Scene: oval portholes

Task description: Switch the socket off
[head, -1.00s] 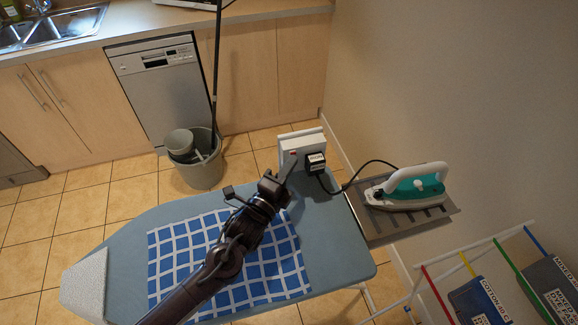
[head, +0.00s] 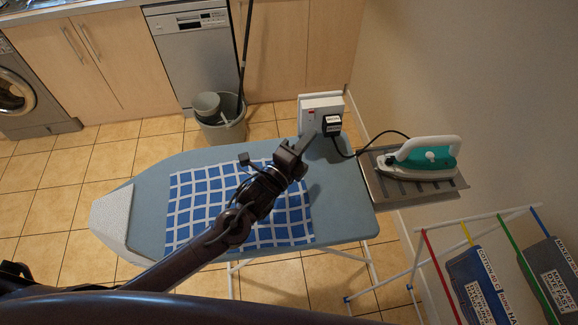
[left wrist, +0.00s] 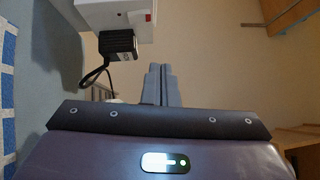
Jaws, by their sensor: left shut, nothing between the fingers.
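The white socket (head: 323,104) stands upright at the far right end of the ironing board. Its small red switch (head: 311,112) is on the left of its face. A black plug (head: 331,124) sits in it on the right. My left gripper (head: 309,139) is shut and empty, its tips just below the switch in the head view, apparently apart from it. In the left wrist view the shut fingers (left wrist: 158,71) point ahead, with the socket (left wrist: 105,13), red switch (left wrist: 148,17) and plug (left wrist: 117,43) at upper left. I cannot tell the switch's position. My right gripper is not in view.
A teal and white iron (head: 425,158) rests on a metal stand (head: 400,188), its black cord (head: 368,143) running to the plug. A blue checked cloth (head: 200,205) lies on the board (head: 345,205).

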